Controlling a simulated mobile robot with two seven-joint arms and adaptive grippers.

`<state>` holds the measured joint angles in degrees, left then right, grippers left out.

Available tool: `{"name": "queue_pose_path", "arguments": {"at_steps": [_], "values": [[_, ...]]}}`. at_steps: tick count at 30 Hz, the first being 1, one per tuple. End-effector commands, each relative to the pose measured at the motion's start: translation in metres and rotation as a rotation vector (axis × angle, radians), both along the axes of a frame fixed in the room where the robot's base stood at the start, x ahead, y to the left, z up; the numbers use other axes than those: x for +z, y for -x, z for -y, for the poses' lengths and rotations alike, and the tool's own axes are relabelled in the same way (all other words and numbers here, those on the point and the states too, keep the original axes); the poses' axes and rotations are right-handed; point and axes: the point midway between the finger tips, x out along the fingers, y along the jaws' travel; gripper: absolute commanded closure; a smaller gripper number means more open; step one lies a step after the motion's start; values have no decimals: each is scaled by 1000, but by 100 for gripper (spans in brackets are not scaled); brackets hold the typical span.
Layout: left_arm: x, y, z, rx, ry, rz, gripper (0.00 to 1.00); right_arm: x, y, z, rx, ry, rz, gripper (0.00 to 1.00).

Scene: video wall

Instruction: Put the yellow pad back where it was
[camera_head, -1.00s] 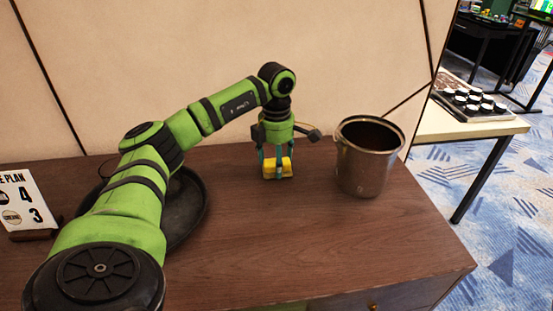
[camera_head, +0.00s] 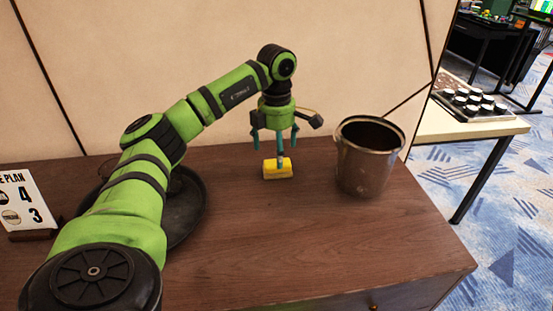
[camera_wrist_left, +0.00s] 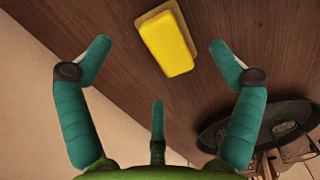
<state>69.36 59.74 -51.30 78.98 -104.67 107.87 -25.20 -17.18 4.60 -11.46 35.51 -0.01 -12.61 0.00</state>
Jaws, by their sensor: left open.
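The yellow pad (camera_head: 278,168) is a small block lying on the brown wooden top, left of the metal bucket. It also shows in the left wrist view, where the yellow pad (camera_wrist_left: 167,40) lies flat with a paler edge along one side. My left gripper (camera_head: 275,146) is just above the pad with its teal fingers spread open and empty. The fingers look clear of the pad in the wrist view. My right gripper is not in view.
A metal bucket (camera_head: 366,165) stands right of the pad. A dark round tray (camera_head: 188,208) lies at the left, partly behind my arm. A menu sign (camera_head: 22,200) stands at the far left. The wooden top (camera_head: 290,235) is clear in front.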

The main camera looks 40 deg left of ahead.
Motion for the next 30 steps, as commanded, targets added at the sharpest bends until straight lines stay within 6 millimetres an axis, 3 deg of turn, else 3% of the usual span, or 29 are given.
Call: {"name": "queue_pose_path", "arguments": {"at_steps": [6,12,30], "values": [[51,-1,1,-1,1,6,8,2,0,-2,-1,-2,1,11],[80,0,0,0,0,2,8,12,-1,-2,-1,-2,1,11],[84,0,0,0,1,0,8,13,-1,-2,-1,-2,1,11]]}}
